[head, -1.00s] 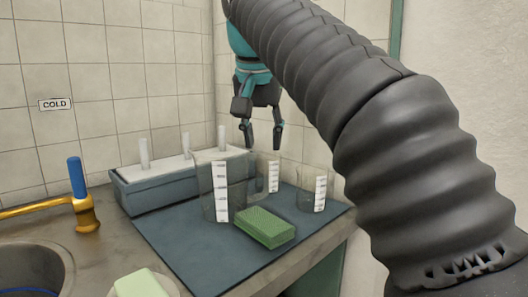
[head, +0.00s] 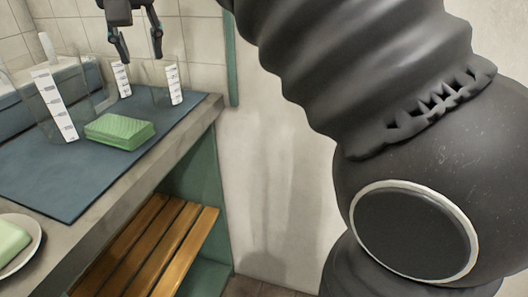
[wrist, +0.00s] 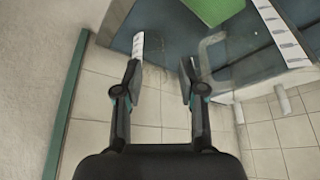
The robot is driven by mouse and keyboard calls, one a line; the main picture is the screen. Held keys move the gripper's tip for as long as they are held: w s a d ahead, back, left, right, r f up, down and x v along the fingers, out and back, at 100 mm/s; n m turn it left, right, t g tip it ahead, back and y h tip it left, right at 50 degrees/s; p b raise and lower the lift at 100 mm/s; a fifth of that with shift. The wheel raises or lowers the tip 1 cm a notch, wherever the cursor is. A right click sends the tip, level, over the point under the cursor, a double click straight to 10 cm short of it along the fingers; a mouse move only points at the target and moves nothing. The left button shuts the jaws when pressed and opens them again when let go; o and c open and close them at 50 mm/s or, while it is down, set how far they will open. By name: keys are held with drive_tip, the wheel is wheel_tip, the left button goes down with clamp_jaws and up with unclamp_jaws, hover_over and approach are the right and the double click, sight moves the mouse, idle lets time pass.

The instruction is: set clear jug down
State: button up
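A large clear measuring vessel (head: 65,105) with a white scale strip stands upright on the blue-grey mat (head: 60,180); it also shows at the right of the wrist view (wrist: 275,30). Two smaller clear vessels stand behind and to its right: one at the back (head: 122,80) and one near the mat's right end (head: 174,84). I cannot tell which one is the jug. My gripper (head: 140,50) hangs above and between the smaller vessels, fingers apart. In the wrist view (wrist: 159,75) I see nothing clearly held between the fingers.
A green sponge (head: 119,131) lies on the mat in front of the vessels. A plate with a pale green block (head: 12,237) is at the counter's front left. The counter ends at the right, with a wooden slatted shelf (head: 150,245) below. Tiled wall is close behind.

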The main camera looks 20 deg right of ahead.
drive_tip(key=s+d+f, duration=0.4)
drive_tip(key=s+f, duration=0.1)
drive_tip(key=f, duration=0.5)
drive_tip(key=s+d+f, duration=0.5)
drive_tip(key=s+f, duration=0.1)
drive_tip(key=f, duration=0.4)
drive_tip(key=s+d+f, duration=0.5)
drive_tip(key=s+f, duration=0.1)
drive_tip(key=f, duration=0.3)
drive_tip(key=shift+s+f+t, duration=0.2)
drive_tip(key=shift+f+t, duration=0.2)
